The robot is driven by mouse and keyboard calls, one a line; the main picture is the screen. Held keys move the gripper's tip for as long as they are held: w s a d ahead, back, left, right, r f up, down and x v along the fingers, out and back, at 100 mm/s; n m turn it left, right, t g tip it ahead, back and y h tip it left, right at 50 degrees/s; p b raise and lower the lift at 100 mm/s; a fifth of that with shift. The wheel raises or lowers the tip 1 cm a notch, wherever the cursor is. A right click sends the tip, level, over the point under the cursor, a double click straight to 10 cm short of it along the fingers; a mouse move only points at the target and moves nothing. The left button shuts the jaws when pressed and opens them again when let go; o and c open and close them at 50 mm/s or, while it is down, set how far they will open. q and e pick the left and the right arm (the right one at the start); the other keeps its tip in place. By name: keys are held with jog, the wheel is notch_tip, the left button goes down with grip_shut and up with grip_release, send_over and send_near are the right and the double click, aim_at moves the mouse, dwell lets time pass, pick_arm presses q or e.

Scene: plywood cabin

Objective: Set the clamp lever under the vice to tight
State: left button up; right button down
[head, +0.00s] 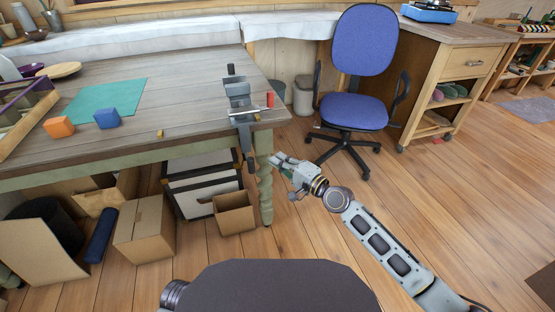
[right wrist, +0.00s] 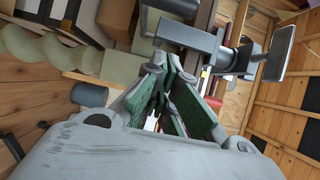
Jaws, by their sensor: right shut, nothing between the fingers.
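The grey vice (head: 240,98) is fixed at the right end of the workbench, with a red-tipped handle at its right. Below the bench edge hangs its dark clamp part, with the clamp lever (head: 249,161) at the lower end, small in the head view. In the right wrist view a flat grey paddle, apparently the lever (right wrist: 279,53), stands on a short shaft beside the clamp body (right wrist: 190,37). My right gripper (head: 274,160) is shut and empty, just right of the lever in the head view. Its green-padded fingers (right wrist: 160,76) show no clear contact with the clamp. My left gripper is out of view.
The green turned bench leg (head: 265,190) stands close beside my right gripper. An open cardboard box (head: 234,212) and a black-and-white crate (head: 203,185) sit under the bench. A blue office chair (head: 357,110) stands behind right. The floor at right is mostly clear.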

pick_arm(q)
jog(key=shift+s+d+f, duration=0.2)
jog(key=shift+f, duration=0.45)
pick_arm(e)
jog(key=v, duration=0.8)
jog(key=shift+s, duration=0.45)
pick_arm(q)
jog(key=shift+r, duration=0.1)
pick_arm(e)
jog(key=shift+a, duration=0.1)
